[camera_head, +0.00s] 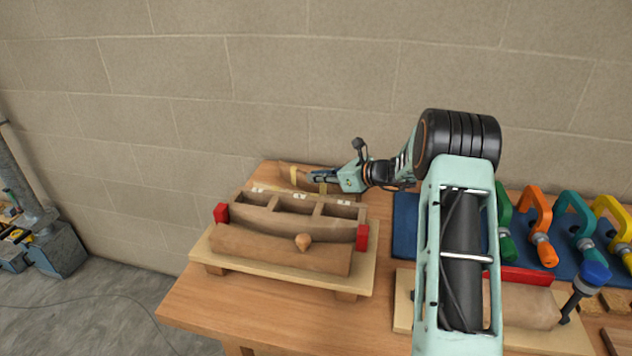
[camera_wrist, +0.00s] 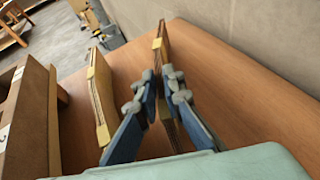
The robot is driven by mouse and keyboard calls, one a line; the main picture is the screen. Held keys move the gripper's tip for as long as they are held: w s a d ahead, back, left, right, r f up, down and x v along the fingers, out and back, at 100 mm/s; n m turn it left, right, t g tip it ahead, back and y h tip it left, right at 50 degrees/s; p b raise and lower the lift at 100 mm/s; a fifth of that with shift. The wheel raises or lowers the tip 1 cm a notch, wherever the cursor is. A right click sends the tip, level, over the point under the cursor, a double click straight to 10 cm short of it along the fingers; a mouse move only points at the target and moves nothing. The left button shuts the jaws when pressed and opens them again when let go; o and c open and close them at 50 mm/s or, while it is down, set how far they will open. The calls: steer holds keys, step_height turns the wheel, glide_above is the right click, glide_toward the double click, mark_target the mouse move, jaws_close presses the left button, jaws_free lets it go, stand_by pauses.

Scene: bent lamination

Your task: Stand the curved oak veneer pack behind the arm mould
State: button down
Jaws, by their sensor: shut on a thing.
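The arm mould (camera_head: 292,222), a brown wooden form with open compartments and red end blocks, sits on a pale board at the left of the bench; its edge shows at the left of the wrist view (camera_wrist: 32,115). My gripper (camera_wrist: 150,98) is behind the mould, its blue fingers shut on a thin curved oak veneer pack (camera_wrist: 164,60) with yellow tape. The pack is on edge; its contact with the bench is hard to tell. Another thin taped pack (camera_wrist: 99,98) stands between it and the mould. In the head view the mould partly hides taped brown wood (camera_head: 285,170) beside my gripper (camera_head: 318,178).
The bench (camera_head: 200,305) meets a block wall close behind the gripper. Green, orange, teal and yellow clamps (camera_head: 541,225) stand on a blue mat at the right. A second form (camera_head: 528,303) lies at front right, partly behind my arm. Bare bench lies between pack and wall.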

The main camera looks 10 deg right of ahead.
steer(key=shift+f, duration=0.2)
steer(key=c, duration=2)
jaws_free()
steer(key=shift+c, duration=0.2)
steer(key=shift+w+r, duration=0.1)
steer(key=shift+r, duration=0.05)
steer(key=shift+d+r, duration=0.15)
steer(key=v, duration=1.1)
steer(key=shift+s+d, duration=0.15)
steer(key=shift+s, duration=0.25)
steer(key=shift+r, duration=0.1)
